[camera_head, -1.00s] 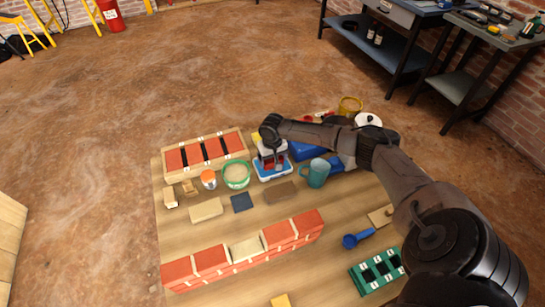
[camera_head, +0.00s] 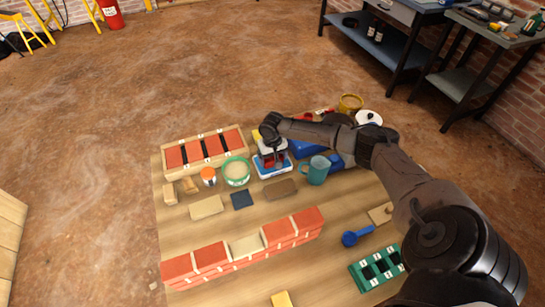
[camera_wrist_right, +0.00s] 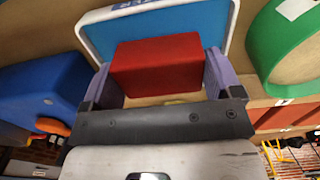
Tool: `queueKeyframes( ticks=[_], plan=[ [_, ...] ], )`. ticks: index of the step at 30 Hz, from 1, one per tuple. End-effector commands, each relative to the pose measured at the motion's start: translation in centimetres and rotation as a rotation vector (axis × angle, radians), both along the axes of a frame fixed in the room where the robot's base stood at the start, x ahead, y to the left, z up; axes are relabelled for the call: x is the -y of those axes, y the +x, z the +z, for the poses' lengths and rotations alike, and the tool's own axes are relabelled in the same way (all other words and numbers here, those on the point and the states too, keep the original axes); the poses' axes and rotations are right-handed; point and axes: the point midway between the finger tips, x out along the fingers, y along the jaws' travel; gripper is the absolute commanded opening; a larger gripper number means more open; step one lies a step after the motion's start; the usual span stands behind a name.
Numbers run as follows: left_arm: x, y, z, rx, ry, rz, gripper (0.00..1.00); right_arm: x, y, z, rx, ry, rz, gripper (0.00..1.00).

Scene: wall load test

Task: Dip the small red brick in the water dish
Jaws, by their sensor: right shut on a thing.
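My right gripper (camera_head: 274,161) is shut on the small red brick (camera_wrist_right: 156,66), with its pads on the brick's two ends in the right wrist view. The brick also shows as a small red patch under the gripper in the head view. The water dish (camera_head: 277,174) is blue inside with a white rim, and it also shows behind the brick in the right wrist view (camera_wrist_right: 187,22). The gripper holds the brick over or in the dish; I cannot tell whether it touches the water. My left gripper is not in view.
A green-rimmed tub (camera_head: 236,173) stands just left of the dish, and a teal jug (camera_head: 315,171) just right. A blue box (camera_head: 306,149) is close behind. A brick wall (camera_head: 210,258) with a pale middle block runs along the front.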

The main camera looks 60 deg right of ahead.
Motion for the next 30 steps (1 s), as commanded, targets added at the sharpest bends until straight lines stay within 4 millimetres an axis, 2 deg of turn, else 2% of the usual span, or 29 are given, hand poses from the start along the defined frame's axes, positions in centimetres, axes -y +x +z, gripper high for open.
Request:
queueKeyframes(
  ticks=[30],
  plan=[
    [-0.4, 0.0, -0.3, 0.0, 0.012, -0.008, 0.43, 0.0, 0.0, -1.1, 0.001, -0.001, 0.0, 0.63]
  ],
)
